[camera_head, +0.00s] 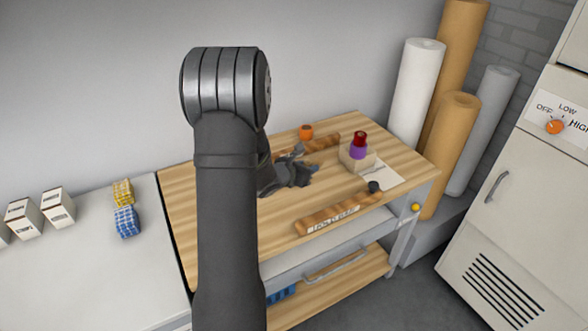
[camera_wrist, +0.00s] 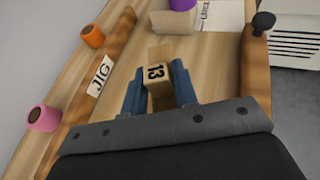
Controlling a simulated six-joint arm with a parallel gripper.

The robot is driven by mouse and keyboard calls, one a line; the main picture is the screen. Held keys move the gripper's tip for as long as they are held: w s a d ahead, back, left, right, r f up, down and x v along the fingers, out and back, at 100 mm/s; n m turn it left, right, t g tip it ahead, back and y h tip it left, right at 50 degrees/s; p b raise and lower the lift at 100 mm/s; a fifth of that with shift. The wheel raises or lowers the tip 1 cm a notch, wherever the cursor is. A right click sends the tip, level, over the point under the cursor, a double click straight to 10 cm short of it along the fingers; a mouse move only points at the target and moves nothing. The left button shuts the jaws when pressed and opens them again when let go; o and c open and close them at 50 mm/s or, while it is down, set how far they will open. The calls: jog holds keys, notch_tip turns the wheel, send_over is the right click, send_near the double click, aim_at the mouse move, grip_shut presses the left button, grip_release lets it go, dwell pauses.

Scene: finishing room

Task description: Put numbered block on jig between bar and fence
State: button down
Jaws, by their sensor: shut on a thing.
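The block (camera_wrist: 157,76) is tan with a black 13 on it. In the wrist view it sits between the two blue fingers of my gripper (camera_wrist: 160,88), which is shut on it. In the head view my gripper (camera_head: 300,178) is over the wooden bench, and I cannot make out the block there. One wooden strip (camera_wrist: 119,40) runs on the left in the wrist view, with a JIG label (camera_wrist: 101,75) on it. Another strip (camera_wrist: 256,72) runs on the right; in the head view it is the front strip (camera_head: 347,214), with a small-lettered label. The block is between the strips; its height is unclear.
An orange spool (camera_head: 306,131) and a pink one (camera_wrist: 43,118) stand by the JIG strip. An open box (camera_head: 355,163) holds purple and red pieces, beside a paper sheet (camera_head: 385,178). A black knob (camera_head: 375,186) stands by the front strip's end.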

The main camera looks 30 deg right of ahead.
jog(key=w+a+r+n+t+y, duration=0.1)
jog(key=w+a+n+t+y, duration=0.1)
jog(key=a, duration=1.1)
jog(key=w+a+r+n+t+y, duration=0.1)
jog(key=w+a+n+t+y, duration=0.2)
jog(key=a, duration=1.1)
jog(key=w+a+r+n+t+y, duration=0.2)
jog(key=w+a+n+y, duration=0.1)
jog(key=a, duration=1)
jog(key=shift+w+a+n+t, duration=0.4)
jog(key=shift+w+n, duration=0.2)
jog(key=shift+n, duration=0.5)
jog(key=shift+d, duration=0.1)
